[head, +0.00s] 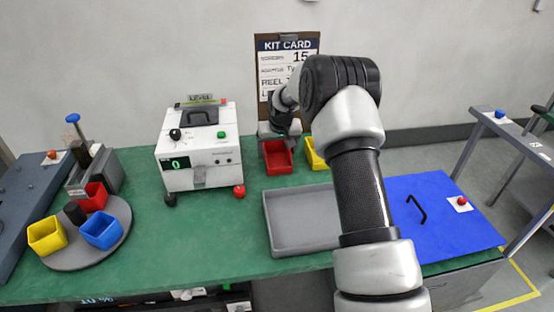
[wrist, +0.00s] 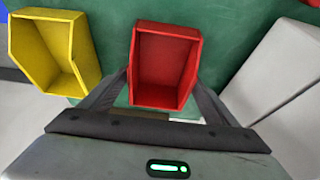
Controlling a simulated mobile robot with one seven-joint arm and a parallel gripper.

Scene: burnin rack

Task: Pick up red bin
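A red open-topped bin (head: 278,158) stands on the green bench, in front of the kit card. It also shows in the wrist view (wrist: 165,65), upright and empty. My gripper (wrist: 163,88) is at this bin, with one finger along each side of it. The fingers look spread apart; whether they touch the bin's walls is hard to tell. In the head view my arm comes down from behind, and its end partly hides the area at the bin's back. A second red bin (head: 93,197) stands on the round grey turntable (head: 75,257) at the left.
A yellow bin (wrist: 57,50) stands close beside the red one. A white tester (head: 198,150) is on the other side. A grey tray (head: 290,248) lies in front. The turntable also bears yellow and blue bins. A blue panel (head: 440,225) lies at the right.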

